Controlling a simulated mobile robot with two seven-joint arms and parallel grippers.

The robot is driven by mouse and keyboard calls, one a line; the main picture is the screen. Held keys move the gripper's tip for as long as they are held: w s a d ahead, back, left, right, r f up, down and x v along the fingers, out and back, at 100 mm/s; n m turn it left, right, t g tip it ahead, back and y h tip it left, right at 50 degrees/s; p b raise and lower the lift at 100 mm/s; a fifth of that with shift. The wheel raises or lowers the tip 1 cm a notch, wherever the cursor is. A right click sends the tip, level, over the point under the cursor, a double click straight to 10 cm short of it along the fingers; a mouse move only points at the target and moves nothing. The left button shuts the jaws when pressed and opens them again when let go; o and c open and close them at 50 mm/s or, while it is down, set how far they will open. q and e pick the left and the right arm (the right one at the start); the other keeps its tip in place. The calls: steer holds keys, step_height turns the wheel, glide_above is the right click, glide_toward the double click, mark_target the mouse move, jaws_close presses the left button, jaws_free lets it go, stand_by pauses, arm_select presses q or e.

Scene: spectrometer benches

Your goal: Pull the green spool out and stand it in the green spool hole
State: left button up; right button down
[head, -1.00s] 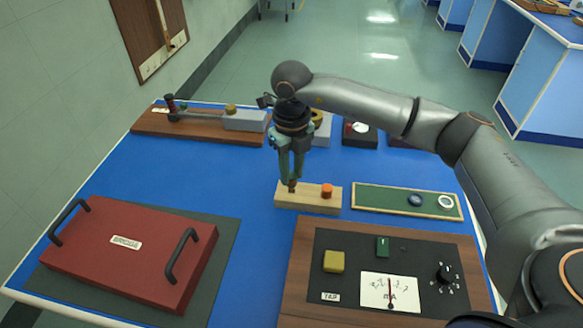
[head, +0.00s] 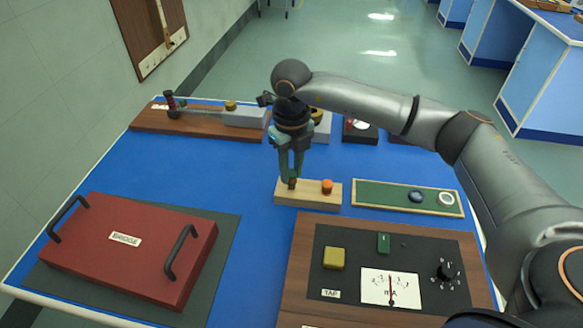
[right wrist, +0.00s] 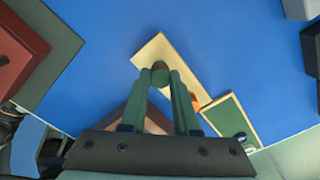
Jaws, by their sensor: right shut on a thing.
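A small pale wooden block (head: 309,200) lies near the middle of the blue bench. An orange spool (head: 327,186) stands in its right part. My right gripper (head: 292,180) points down over the block's left part, shut on the green spool. In the right wrist view the spool's green top (right wrist: 160,75) shows between the two fingertips. The fingers hide much of it, and I cannot tell whether its lower end is still inside the block. Which opening is the green spool hole I cannot make out. My left gripper is not in view.
A dark panel (head: 345,250) with a yellow button, meter and knob lies in front. A green tray (head: 380,196) with two round pieces is to the right. A red handled case (head: 130,255) is at left. Wooden and grey fixtures line the back. Bare blue bench lies left of the block.

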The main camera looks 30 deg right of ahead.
steer(key=shift+f+b, duration=0.65)
steer(key=shift+f, duration=0.3)
stand_by(0.3)
steer(key=c, duration=0.7)
jaws_free()
steer(key=o, duration=0.5)
steer(key=shift+o, duration=0.2)
step_height(320, 180, up, 13)
steer(key=shift+f, duration=0.2)
